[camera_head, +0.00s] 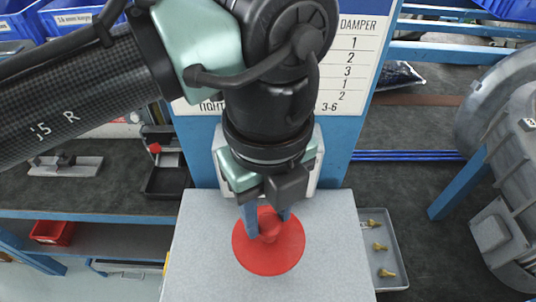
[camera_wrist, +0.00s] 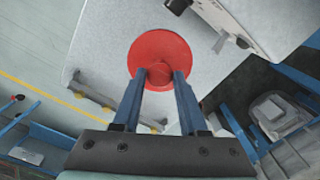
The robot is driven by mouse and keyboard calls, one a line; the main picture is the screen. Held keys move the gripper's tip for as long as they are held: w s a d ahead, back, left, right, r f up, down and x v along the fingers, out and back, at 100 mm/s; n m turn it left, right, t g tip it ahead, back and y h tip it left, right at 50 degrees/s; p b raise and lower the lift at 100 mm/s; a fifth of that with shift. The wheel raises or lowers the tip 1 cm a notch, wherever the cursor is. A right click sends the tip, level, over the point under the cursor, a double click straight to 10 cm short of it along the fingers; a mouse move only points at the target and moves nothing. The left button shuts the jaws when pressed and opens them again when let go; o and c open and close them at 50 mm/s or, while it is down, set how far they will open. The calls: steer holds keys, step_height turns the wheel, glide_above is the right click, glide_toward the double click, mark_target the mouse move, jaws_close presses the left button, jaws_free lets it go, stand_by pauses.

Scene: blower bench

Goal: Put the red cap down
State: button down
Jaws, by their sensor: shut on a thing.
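The red cap (camera_head: 268,258) is a round red disc with a raised knob in its middle. In the head view it is over the light grey tabletop (camera_head: 205,265), near the middle. My gripper (camera_head: 267,228) is above it with its blue fingers shut on the knob. The wrist view shows the cap (camera_wrist: 160,48) ahead of the fingers, with the gripper (camera_wrist: 157,80) closed around the knob. The disc looks about level. I cannot tell whether its underside touches the surface. The fingers hide part of the knob.
A grey tray (camera_head: 399,283) with several brass fittings stands right of the tabletop. A large grey blower housing (camera_head: 510,170) is at the far right. A sign board (camera_head: 345,75) stands behind my arm. The tabletop around the cap is clear.

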mark_target(268, 224)
steer(key=shift+w+f, duration=0.1)
steer(key=shift+f, duration=2.25)
steer(key=shift+f, duration=0.4)
steer(key=shift+c, duration=2.2)
jaws_free()
step_height(268, 224, up, 13)
steer(key=shift+f, duration=0.1)
